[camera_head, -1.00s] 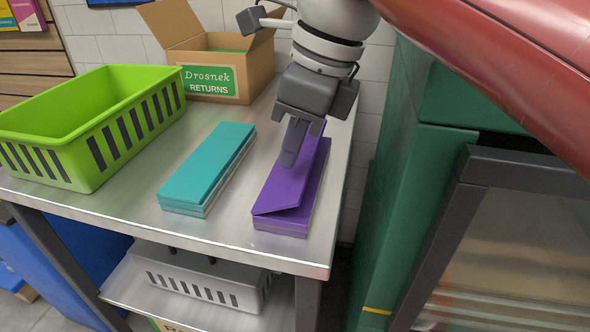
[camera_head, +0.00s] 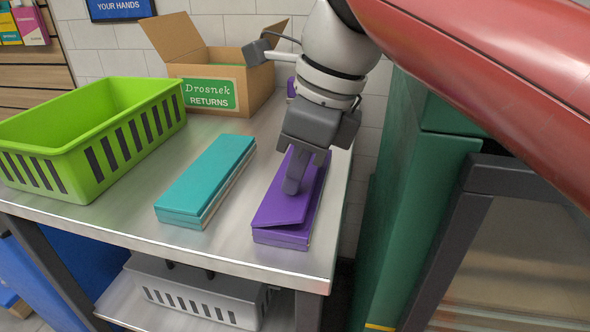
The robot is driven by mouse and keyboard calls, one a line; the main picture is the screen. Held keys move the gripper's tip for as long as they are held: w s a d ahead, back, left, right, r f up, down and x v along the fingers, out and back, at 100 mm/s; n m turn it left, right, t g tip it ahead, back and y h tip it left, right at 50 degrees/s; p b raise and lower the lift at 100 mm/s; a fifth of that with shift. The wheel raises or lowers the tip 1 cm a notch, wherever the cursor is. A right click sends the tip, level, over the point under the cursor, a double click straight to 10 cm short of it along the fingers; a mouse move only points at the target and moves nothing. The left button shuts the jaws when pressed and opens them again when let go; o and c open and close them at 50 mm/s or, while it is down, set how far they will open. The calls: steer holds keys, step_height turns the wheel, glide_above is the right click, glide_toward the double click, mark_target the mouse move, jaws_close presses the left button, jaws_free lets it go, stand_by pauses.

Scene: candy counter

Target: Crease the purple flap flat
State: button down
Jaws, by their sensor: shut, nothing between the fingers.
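The purple flap (camera_head: 277,210) is the top of a purple folded stack (camera_head: 281,238) near the right front of the metal table. The flap is tilted, with a narrow gap under its front and right edges. My gripper (camera_head: 293,187) is shut and empty, pointing down over the flap. Its fingertips appear to touch the flap's upper surface around its middle; exact contact is hard to tell. The gripper hides part of the flap's far half.
A teal folded stack (camera_head: 207,180) lies to the left, apart from the purple one. A green basket (camera_head: 95,135) and an open cardboard box (camera_head: 250,85) stand behind. A dark green cabinet (camera_head: 410,220) stands close on the right. Bare table (camera_head: 130,222) shows in front.

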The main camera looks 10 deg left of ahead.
steer(key=shift+d+f, duration=0.2)
steer(key=shift+f, duration=0.15)
stand_by(0.3)
steer(key=shift+d+f+b, duration=0.15)
steer(key=shift+f+b, duration=0.2)
steer(key=shift+f, duration=0.05)
steer(key=p+v, duration=0.5)
steer(key=shift+a+r, duration=0.15)
steer(key=shift+a, duration=0.15)
steer(key=shift+p+v, duration=0.4)
steer(key=shift+v, duration=0.5)
steer(key=shift+s, duration=0.15)
